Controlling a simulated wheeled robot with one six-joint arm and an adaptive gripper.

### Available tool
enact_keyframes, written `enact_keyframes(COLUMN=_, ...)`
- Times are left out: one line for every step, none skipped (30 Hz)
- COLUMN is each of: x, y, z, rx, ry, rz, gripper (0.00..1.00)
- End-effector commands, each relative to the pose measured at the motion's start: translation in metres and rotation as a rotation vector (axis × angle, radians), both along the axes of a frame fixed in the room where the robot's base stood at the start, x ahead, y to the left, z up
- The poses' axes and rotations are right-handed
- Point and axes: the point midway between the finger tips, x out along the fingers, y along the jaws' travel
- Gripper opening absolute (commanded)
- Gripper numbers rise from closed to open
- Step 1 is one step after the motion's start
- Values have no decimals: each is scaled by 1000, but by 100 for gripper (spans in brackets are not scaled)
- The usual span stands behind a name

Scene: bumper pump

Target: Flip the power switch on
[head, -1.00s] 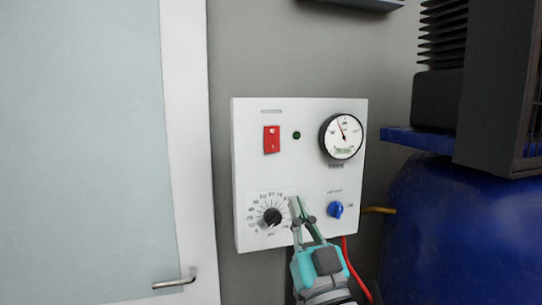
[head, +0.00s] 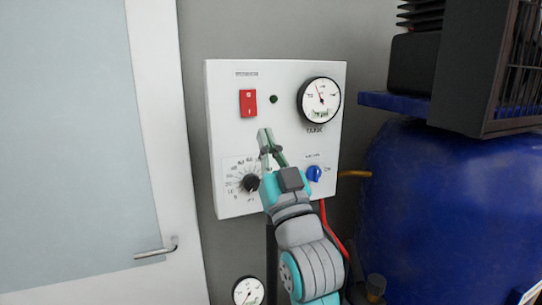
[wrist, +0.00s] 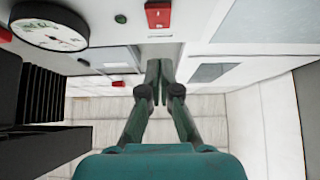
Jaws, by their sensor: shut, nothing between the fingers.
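The red power switch (head: 248,103) is a rocker at the upper left of the white control panel (head: 222,135) on the wall. A small dark green lamp (head: 273,99) sits to its right. In the head view my gripper (head: 265,133) is shut and empty, below and slightly right of the switch, with its fingers pointing up. In the wrist view the switch (wrist: 158,14) is at the top, just beyond the shut fingertips (wrist: 158,64). The fingers look apart from the switch. The lamp also shows in the wrist view (wrist: 120,18).
A round gauge (head: 319,100) is at the panel's upper right. A black dial (head: 250,183) and a blue knob (head: 314,173) are lower down. A blue tank (head: 420,210) stands at right, and a door (head: 75,150) with a handle is at left.

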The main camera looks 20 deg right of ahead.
Motion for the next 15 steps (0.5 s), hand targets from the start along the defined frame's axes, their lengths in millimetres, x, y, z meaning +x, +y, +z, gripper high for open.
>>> enact_keyframes(x=7, y=0, z=6, rx=0, ry=-1, rz=0, gripper=0)
enact_keyframes(x=11, y=0, z=9, rx=0, ry=-1, rz=0, gripper=0)
enact_keyframes(x=16, y=0, z=13, rx=0, ry=-1, rz=0, gripper=0)
enact_keyframes(x=20, y=0, z=16, rx=0, ry=-1, rz=0, gripper=0)
enact_keyframes(x=23, y=0, z=19, rx=0, ry=-1, rz=0, gripper=0)
enact_keyframes(x=29, y=0, z=23, rx=0, ry=-1, rz=0, gripper=0)
enact_keyframes(x=33, y=0, z=26, rx=0, ry=-1, rz=0, gripper=0)
enact_keyframes(x=36, y=0, z=29, rx=0, ry=-1, rz=0, gripper=0)
enact_keyframes(x=41, y=0, z=32, rx=0, ry=0, rz=0, gripper=0)
enact_keyframes(x=47, y=0, z=29, rx=0, ry=3, rz=0, gripper=0)
enact_keyframes(x=51, y=0, z=28, rx=0, ry=3, rz=0, gripper=0)
enact_keyframes(x=57, y=0, z=27, rx=0, ry=3, rz=0, gripper=0)
enact_keyframes(x=60, y=0, z=27, rx=0, ry=3, rz=0, gripper=0)
enact_keyframes(x=64, y=0, z=27, rx=0, ry=2, rz=0, gripper=0)
enact_keyframes(x=67, y=0, z=26, rx=0, ry=1, rz=0, gripper=0)
